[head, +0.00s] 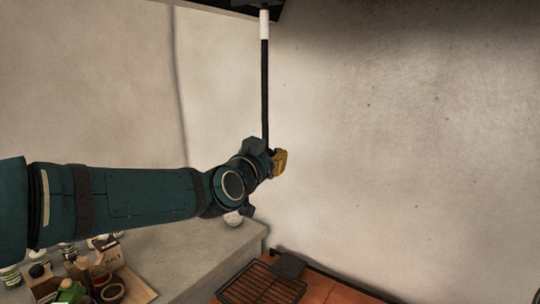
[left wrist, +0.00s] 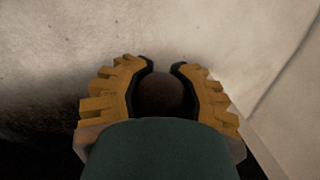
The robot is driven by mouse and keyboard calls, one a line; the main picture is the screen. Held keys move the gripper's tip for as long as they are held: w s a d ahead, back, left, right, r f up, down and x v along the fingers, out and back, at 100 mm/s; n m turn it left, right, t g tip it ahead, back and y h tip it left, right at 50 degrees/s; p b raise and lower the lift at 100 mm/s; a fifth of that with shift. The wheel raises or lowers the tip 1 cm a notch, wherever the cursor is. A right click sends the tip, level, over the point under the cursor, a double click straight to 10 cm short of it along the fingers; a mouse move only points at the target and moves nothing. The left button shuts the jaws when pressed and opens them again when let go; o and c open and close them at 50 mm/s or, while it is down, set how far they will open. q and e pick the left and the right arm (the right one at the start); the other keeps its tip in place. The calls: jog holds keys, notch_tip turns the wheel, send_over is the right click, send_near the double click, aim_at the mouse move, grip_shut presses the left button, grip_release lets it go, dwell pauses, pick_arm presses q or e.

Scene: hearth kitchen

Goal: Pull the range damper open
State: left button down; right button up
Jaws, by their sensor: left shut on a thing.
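The range damper's pull rod (head: 265,90) hangs straight down from the dark hood at the top of the head view. It is black with a white section near its top. My left gripper (head: 280,162) is at the rod's lower end, and its yellow fingers show there. In the left wrist view, my left gripper (left wrist: 164,66) has its fingers curled around a dark round knob (left wrist: 162,92), with a small space between the tips. The knob is hidden behind the gripper in the head view. My right gripper is in neither view.
A dark hood edge (head: 225,8) is above. A pale wall (head: 400,130) lies behind the rod. Below are a grey counter (head: 195,255), a black grill rack (head: 262,285) on orange tiles, and several jars and bowls at the lower left.

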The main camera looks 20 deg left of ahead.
pick_arm(q)
jog(key=shift+f, duration=0.55)
jog(key=c, duration=0.9)
grip_release()
jog(key=shift+s, duration=0.1)
jog(key=o, duration=0.4)
jog(key=shift+a+r, duration=0.1)
jog(key=shift+r, duration=0.05)
jog(key=shift+o, duration=0.2)
jog(key=shift+r, duration=0.1)
jog(key=shift+s, duration=0.1)
jog(key=s+a, duration=0.1)
jog(key=s, duration=1)
jog(key=shift+s+a, duration=0.35)
